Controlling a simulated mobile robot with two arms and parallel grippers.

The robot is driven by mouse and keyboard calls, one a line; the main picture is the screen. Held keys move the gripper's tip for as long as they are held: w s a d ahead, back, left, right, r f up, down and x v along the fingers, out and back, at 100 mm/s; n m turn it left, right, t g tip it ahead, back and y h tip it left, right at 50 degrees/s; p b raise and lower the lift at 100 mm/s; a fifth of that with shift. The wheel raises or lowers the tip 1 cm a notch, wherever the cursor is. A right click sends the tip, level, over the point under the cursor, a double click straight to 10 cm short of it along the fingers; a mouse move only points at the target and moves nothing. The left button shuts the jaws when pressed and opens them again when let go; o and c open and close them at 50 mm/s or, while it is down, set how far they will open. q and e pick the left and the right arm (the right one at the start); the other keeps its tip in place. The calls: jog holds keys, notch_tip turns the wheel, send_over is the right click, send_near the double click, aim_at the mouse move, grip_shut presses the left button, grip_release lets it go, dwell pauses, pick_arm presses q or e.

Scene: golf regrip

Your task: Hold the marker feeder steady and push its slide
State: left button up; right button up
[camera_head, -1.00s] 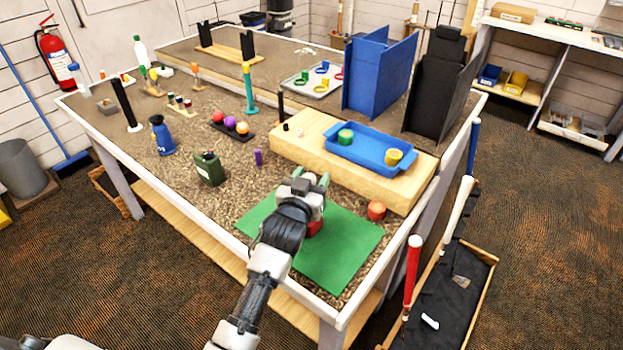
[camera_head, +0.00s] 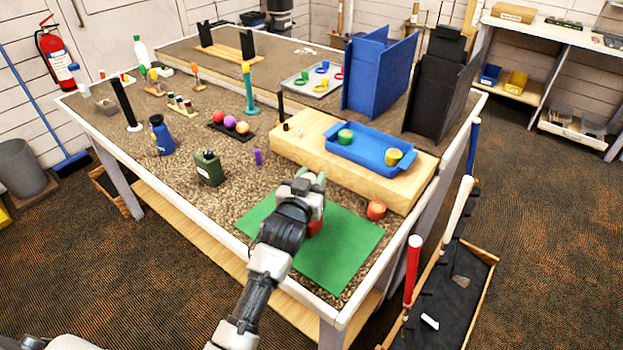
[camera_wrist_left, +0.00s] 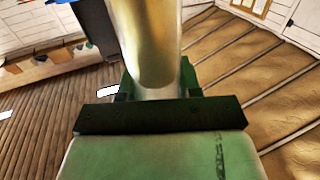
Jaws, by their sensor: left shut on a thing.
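My left gripper (camera_head: 314,181) is over the green mat (camera_head: 345,255) near the front corner of the table. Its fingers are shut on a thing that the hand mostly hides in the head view. A red part (camera_head: 316,228) shows just under the hand, over the mat. In the left wrist view a smooth gold-tan cylinder (camera_wrist_left: 152,45) stands out between the green finger parts, above a dark bar. I cannot tell which part is the marker feeder's body and which its slide. My right gripper is not in view.
A wooden block (camera_head: 290,150) with a blue tray (camera_head: 370,164) stands behind the mat. A dark green canister (camera_head: 209,170) and a small purple piece (camera_head: 258,157) stand to the left.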

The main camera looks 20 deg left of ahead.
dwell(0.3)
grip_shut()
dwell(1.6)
